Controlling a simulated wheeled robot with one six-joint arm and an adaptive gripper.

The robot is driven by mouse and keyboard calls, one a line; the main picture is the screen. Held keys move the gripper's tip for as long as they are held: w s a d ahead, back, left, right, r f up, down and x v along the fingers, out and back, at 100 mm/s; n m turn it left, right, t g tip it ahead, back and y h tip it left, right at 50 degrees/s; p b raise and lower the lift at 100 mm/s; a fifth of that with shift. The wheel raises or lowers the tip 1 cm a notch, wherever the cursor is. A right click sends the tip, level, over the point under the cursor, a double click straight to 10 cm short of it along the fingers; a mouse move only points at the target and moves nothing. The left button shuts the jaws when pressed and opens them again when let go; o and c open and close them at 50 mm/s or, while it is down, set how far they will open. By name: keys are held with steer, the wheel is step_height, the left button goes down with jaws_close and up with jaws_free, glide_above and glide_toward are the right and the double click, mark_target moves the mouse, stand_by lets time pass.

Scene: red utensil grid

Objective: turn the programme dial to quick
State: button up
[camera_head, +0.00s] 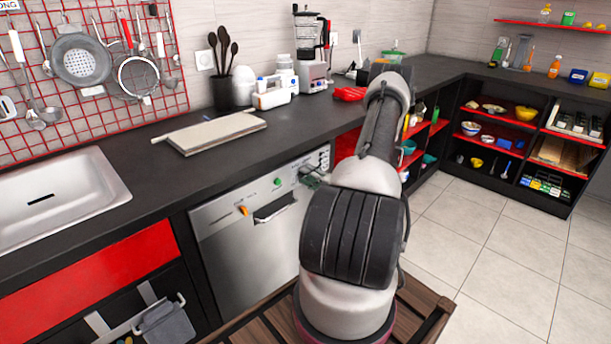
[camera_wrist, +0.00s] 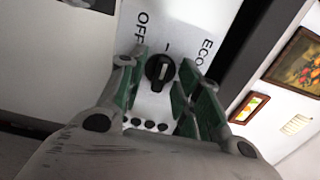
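The programme dial (camera_wrist: 160,71) is a small black round knob with a pale pointer mark, on a light panel lettered OFF and ECO. A quick label is not visible. The panel belongs to the steel dishwasher (camera_head: 240,250) under the counter. My gripper (camera_wrist: 164,62) faces the panel, its green-padded fingers apart on either side of the dial, with gaps showing between pads and knob. In the head view my gripper (camera_head: 313,178) is at the upper right of the dishwasher front, and it hides the dial there.
The dishwasher front also has a handle (camera_head: 274,208), a green button (camera_head: 278,182) and an orange part (camera_head: 243,210). The black counter (camera_head: 150,190) overhangs above. Open shelves (camera_head: 505,130) stand at the right. The tiled floor (camera_head: 500,260) there is clear.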

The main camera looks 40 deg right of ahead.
jaws_close()
steer(key=m, duration=0.4)
steer(key=shift+m, duration=0.4)
steer(key=m, duration=0.4)
steer(key=shift+m, duration=0.3)
